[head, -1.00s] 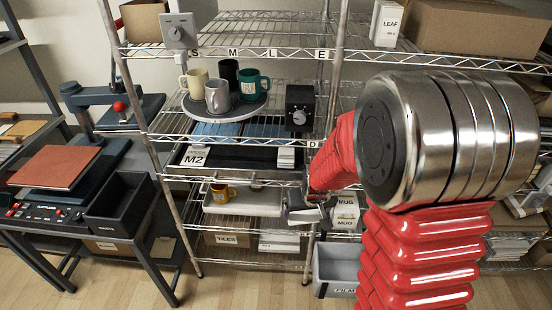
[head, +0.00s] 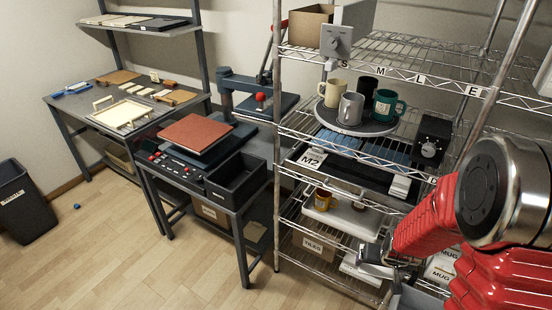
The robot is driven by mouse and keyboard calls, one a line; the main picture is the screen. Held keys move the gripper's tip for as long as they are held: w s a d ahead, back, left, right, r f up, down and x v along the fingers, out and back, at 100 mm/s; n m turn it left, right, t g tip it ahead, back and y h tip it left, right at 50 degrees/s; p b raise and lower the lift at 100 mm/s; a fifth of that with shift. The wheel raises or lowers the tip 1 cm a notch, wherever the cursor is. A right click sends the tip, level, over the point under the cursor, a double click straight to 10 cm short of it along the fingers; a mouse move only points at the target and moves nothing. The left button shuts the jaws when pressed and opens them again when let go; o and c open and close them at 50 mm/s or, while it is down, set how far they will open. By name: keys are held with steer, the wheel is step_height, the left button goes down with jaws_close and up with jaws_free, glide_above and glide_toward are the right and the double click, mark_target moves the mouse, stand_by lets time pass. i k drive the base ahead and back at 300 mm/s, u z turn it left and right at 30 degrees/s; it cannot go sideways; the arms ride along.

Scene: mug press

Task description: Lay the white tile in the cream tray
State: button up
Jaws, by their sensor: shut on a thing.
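The cream tray (head: 108,126) is a shallow, pale, rectangular tray on the bench at the left of the head view. My gripper (head: 373,257) is low at the right, in front of the wire rack's lower shelves and far from the tray. It is shut on a small pale flat piece, which I take to be the white tile. Its outline is small and partly merges with the grey jaws, so its exact tilt cannot be told.
The wire rack (head: 277,150) stands close beside my arm, with mugs on a round turntable (head: 345,127). A heat press with a red-brown pad (head: 195,133) and a black bin (head: 237,180) stand between the rack and the bench. Open floor (head: 120,245) lies in front.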

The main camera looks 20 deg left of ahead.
mark_target(120, 115)
steer(key=u, duration=0.15)
steer(key=k, duration=0.5)
steer(key=z, duration=0.3)
steer(key=i, duration=0.2)
steer(key=u, duration=2.75)
steer(key=i, duration=0.2)
steer(key=z, duration=0.1)
